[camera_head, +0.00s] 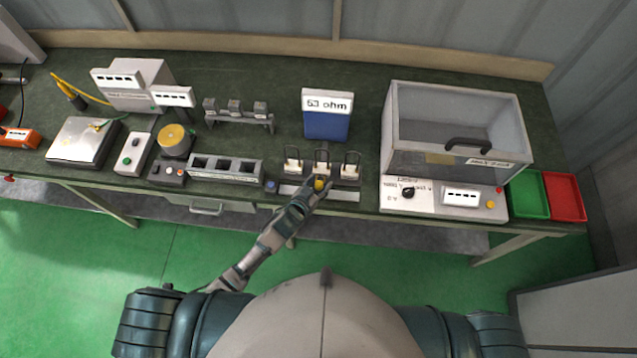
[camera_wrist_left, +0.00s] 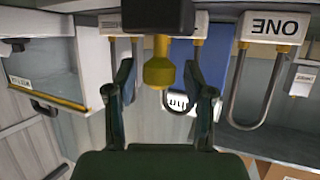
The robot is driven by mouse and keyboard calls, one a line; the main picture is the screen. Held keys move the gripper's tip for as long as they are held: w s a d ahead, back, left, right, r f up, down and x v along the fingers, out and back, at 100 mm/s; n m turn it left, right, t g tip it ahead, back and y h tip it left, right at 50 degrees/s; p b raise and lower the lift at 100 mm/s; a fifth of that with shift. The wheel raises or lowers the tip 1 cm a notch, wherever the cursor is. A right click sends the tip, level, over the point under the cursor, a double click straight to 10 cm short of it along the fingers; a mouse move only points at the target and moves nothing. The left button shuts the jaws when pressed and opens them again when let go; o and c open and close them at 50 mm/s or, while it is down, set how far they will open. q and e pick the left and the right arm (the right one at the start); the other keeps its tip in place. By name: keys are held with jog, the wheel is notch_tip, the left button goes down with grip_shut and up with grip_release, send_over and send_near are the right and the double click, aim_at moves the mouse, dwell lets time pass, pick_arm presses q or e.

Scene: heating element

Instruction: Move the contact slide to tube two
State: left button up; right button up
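The contact slide shows as a dark block with a yellow knob (camera_wrist_left: 158,73) in the left wrist view; the knob also shows in the head view (camera_head: 319,184). It is in front of the middle of three tube units. The left tube unit (camera_head: 293,165) is labelled ONE in the upside-down wrist view (camera_wrist_left: 268,28). The middle unit (camera_head: 322,156) and right unit (camera_head: 350,171) have no readable label. My left gripper (camera_wrist_left: 160,85) is open, its fingers on both sides of the knob with gaps visible. My right gripper is not in view.
A blue block marked 63 ohm (camera_head: 326,122) stands behind the tubes. A clear-walled box (camera_head: 455,130) stands right, beside green (camera_head: 528,196) and red (camera_head: 564,197) trays. A grey slotted block (camera_head: 225,169) stands left. The dark green bench (camera_head: 365,110) has free room at the back.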

pick_arm(q)
jog(key=shift+s+a+r, duration=0.1)
jog(key=shift+s+a, duration=0.05)
jog(key=shift+s, duration=0.25)
jog(key=v, duration=1.1)
jog(key=shift+a, duration=0.15)
